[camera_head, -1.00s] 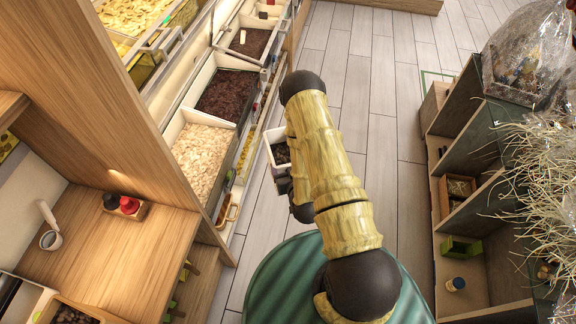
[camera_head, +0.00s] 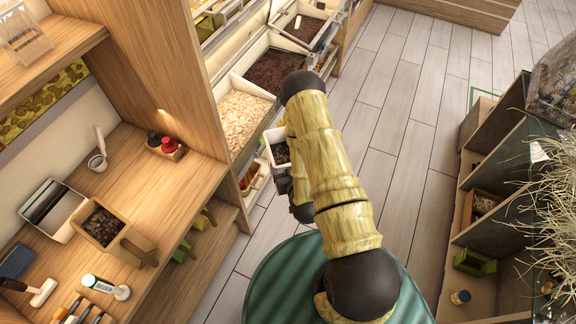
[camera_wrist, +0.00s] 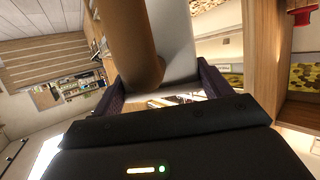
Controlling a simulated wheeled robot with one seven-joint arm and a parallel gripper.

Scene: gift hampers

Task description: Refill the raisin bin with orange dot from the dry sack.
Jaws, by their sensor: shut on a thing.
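My gripper (camera_head: 284,182) is shut on a small white container (camera_head: 271,146) with dark, raisin-like pieces inside, held out beside the bin row and partly hidden by my arm. In the wrist view, a brown rounded part and a pale grey-white surface (camera_wrist: 182,40) of the held thing sit between the fingers (camera_wrist: 160,76). A display bin of dark reddish-brown pieces (camera_head: 272,70) stands behind a bin of pale flakes (camera_head: 241,118). A wooden box of dark pieces (camera_head: 101,224) with a brown handle stands on the left counter. I cannot make out an orange dot or a sack.
Dark shelving (camera_head: 490,150) stands on the right. Grey plank floor (camera_head: 385,110) is clear between.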

